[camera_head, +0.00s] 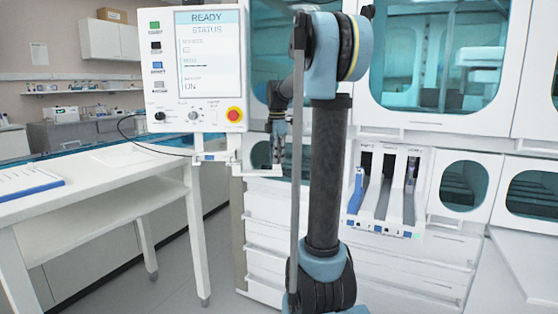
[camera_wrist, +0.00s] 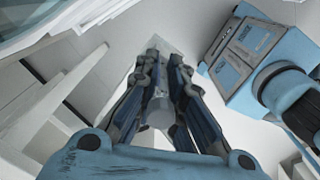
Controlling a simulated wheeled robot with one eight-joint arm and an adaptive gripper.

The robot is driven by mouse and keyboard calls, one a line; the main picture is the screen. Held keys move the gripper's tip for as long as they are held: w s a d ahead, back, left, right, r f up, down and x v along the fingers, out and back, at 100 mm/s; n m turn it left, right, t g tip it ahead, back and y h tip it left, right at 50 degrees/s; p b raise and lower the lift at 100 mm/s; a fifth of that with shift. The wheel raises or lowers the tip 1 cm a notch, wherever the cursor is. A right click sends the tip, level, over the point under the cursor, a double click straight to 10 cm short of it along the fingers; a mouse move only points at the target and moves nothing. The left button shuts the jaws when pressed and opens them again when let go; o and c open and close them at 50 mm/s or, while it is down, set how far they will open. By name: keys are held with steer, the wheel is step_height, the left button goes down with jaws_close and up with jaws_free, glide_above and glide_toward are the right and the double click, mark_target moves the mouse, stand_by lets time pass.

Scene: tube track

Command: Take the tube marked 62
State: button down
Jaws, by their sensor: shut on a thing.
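My gripper (camera_head: 277,140) is beside the right edge of the control panel, left of my upright arm link. In the wrist view my gripper (camera_wrist: 164,68) has its two dark fingers closed on a pale grey tube (camera_wrist: 160,112). The tube is partly hidden by the fingers, and no number can be read on it. In the head view the tube is too small to make out.
A white rack (camera_head: 381,222) with dark slots and small printed labels stands right of my arm. A control panel (camera_head: 201,108) reading READY has a red button. A white table (camera_head: 100,180) is at left. Cabinets with teal windows (camera_head: 440,62) line the back.

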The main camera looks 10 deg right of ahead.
step_height(320, 180, up, 10)
stand_by(0.5)
